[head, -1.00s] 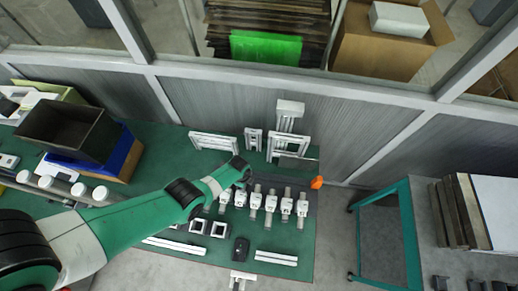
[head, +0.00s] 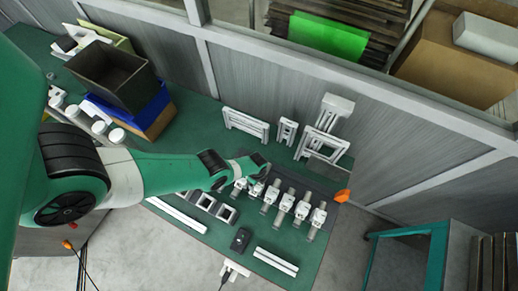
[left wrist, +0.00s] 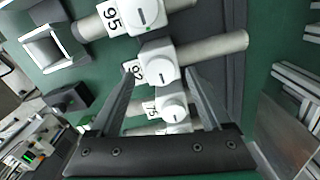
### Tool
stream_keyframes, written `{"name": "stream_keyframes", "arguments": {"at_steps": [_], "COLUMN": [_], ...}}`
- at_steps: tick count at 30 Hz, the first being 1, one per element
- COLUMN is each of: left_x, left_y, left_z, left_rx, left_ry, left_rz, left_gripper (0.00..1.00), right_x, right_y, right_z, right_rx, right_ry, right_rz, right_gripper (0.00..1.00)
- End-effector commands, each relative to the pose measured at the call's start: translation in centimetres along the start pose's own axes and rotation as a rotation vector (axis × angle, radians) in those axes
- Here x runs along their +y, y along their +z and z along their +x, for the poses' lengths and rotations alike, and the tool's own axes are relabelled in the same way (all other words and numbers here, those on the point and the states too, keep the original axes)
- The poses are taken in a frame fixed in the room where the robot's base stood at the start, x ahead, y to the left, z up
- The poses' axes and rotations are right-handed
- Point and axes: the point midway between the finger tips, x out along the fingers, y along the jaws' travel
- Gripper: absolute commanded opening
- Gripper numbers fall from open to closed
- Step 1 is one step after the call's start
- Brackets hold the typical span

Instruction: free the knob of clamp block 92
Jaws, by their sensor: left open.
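Clamp block 92 (left wrist: 160,64) is a white block with a round knob bearing a dark line, and a "92" tag at its left. A grey cylinder runs out of it to the right in the left wrist view. My left gripper (left wrist: 161,74) is open and empty, with its two fingertips on either side of block 92 in that view. I cannot tell whether they touch it. In the head view my left gripper (head: 262,164) is over the left part of the block row, where the tags are too small to read. My right gripper is not in view.
Block 95 (left wrist: 143,14) and block 75 (left wrist: 172,104) stand close on either side of block 92. White frames (head: 246,123) stand at the table's back edge. A dark bin (head: 110,77) is at the left. Bare green table (head: 300,247) lies in front of the row.

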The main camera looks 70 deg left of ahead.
Motion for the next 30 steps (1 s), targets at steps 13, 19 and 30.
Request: {"name": "stream_keyframes", "arguments": {"at_steps": [13,19,30], "left_x": [0.0,0.01,0.01], "left_y": [0.13,0.12,0.12], "left_z": [1.37,1.37,1.38], "left_rx": [0.0,0.0,0.0], "left_ry": [-0.001,-0.001,-0.001], "left_rz": [-0.003,-0.003,-0.005], "left_gripper": [0.8,0.44,0.0], "right_x": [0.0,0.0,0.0], "right_y": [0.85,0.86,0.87], "right_z": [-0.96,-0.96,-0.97], "right_rx": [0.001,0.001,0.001], "right_ry": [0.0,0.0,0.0], "right_rz": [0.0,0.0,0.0], "right_gripper": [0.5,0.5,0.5]}}
